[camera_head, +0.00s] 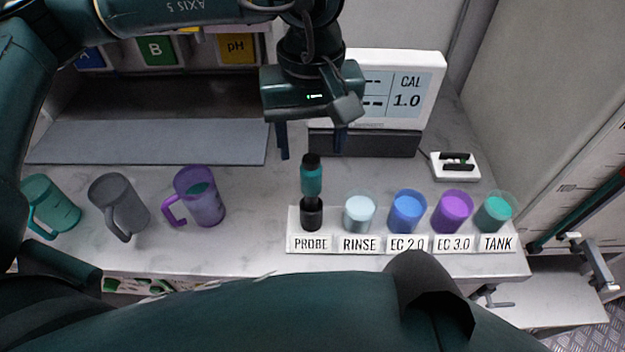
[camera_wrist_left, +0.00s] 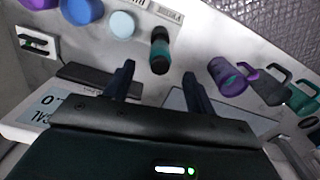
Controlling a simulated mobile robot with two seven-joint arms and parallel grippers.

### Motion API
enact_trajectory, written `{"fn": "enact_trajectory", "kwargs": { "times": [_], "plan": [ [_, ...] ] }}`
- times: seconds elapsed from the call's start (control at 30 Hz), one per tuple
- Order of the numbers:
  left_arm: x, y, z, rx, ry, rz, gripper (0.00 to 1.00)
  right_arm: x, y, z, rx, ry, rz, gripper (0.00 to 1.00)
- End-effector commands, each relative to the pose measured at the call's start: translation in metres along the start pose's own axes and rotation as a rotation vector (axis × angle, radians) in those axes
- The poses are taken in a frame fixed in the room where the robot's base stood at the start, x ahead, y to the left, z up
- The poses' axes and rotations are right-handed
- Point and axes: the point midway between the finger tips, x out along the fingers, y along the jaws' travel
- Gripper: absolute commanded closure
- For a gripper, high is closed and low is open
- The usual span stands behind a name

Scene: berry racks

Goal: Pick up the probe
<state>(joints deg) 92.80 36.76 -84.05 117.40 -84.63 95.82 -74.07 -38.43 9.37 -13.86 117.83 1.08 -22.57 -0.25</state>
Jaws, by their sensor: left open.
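The probe (camera_head: 312,180) is a teal cylinder with a black top. It stands upright in a black cup at the PROBE label of the white rack (camera_head: 336,243). My left gripper (camera_head: 312,153) hangs just behind and above the probe. Its two fingers are spread wide, with nothing between them. In the left wrist view, the probe (camera_wrist_left: 160,52) shows beyond the open fingertips (camera_wrist_left: 159,72), roughly centred between them, apart from both. My right gripper is not in view.
Right of the probe, the rack holds the RINSE cup (camera_head: 359,213), EC 2.0 cup (camera_head: 408,212), EC 3.0 cup (camera_head: 453,212) and TANK cup (camera_head: 494,213). A CAL display (camera_head: 405,88) stands behind. A purple jug (camera_head: 199,198), grey jug (camera_head: 120,207) and teal jug (camera_head: 50,207) stand left.

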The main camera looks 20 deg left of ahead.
Motion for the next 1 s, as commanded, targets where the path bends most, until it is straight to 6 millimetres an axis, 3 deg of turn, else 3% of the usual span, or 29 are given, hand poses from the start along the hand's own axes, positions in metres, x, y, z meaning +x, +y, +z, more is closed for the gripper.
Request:
{"fn": "enact_trajectory", "kwargs": {
  "times": [0.13,0.53,0.7,1.0],
  "plan": [
    [0.025,0.000,0.001,0.000,-0.003,-0.001,0.44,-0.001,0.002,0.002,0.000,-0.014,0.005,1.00],
    [0.065,-0.002,0.000,-0.002,-0.006,-0.001,0.44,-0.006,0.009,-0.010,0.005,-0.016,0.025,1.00],
    [0.087,-0.001,-0.001,-0.002,-0.004,0.001,0.44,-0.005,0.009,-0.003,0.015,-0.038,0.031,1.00],
    [0.092,-0.001,-0.001,-0.002,-0.002,0.003,0.46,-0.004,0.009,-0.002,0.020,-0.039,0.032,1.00]
  ]
}}
